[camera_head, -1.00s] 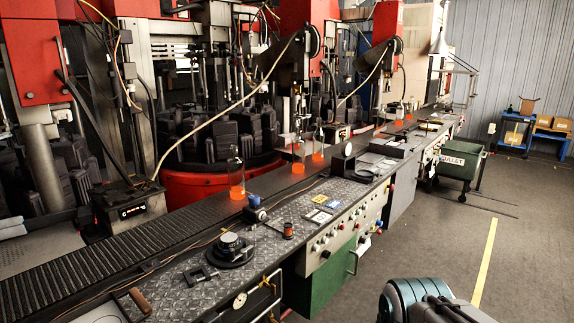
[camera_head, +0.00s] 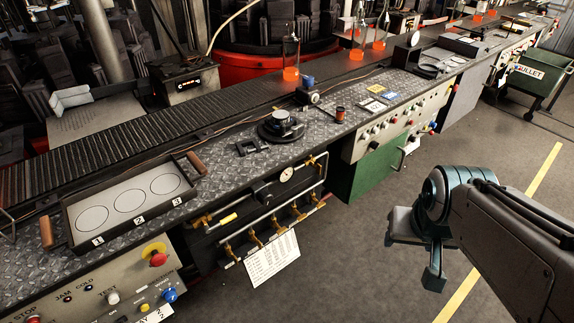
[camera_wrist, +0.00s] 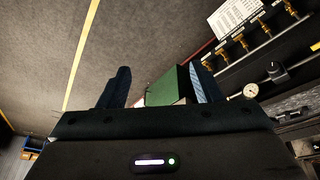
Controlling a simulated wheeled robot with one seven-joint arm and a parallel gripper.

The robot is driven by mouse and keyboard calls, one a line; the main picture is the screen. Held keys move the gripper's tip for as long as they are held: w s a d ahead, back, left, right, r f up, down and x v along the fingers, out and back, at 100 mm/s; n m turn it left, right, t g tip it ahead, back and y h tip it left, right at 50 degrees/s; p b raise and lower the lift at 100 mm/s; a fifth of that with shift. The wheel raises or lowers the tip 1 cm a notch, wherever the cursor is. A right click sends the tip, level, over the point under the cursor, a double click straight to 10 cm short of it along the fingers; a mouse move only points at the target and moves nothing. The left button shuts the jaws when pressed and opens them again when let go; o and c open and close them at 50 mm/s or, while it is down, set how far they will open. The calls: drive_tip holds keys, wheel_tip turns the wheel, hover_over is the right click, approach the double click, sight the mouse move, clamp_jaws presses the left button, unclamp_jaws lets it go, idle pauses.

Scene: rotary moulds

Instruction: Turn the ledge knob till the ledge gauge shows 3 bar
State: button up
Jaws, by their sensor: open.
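A small unit with a blue knob (camera_head: 307,81) and a round white dial (camera_head: 314,97) stands on the metal deck beside the conveyor. A second white gauge (camera_head: 287,174) sits on brass pipework below the deck edge, with a black knob (camera_head: 262,191) to its left. No label shows which pair is the ledge one, and the readings are too small to read. In the wrist view the lower gauge (camera_wrist: 250,90) and black knob (camera_wrist: 278,72) are at the right. My gripper (camera_wrist: 162,86) is open and empty over the floor, apart from both; it also shows in the head view (camera_head: 432,268).
A round black fixture (camera_head: 283,127) and a tray with three circles (camera_head: 130,203) are on the deck. Brass taps and a white sheet (camera_head: 268,262) hang below. A green cabinet (camera_head: 368,170) stands right of the pipework. The floor in front is free.

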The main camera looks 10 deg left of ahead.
drive_tip(key=w+a+f+n+t+b, duration=0.15)
drive_tip(key=w+f+t+b, duration=0.25)
drive_tip(key=w+f+b, duration=0.4)
drive_tip(key=n+t+y+b, duration=0.4)
drive_tip(key=n+y+b, duration=0.3)
drive_tip(key=y+b, duration=0.75)
approach(268, 201)
drive_tip(key=b+x, duration=0.2)
drive_tip(key=x, duration=0.7)
drive_tip(key=shift+w+a, duration=0.2)
drive_tip(key=shift+w, duration=0.05)
drive_tip(key=c, duration=1)
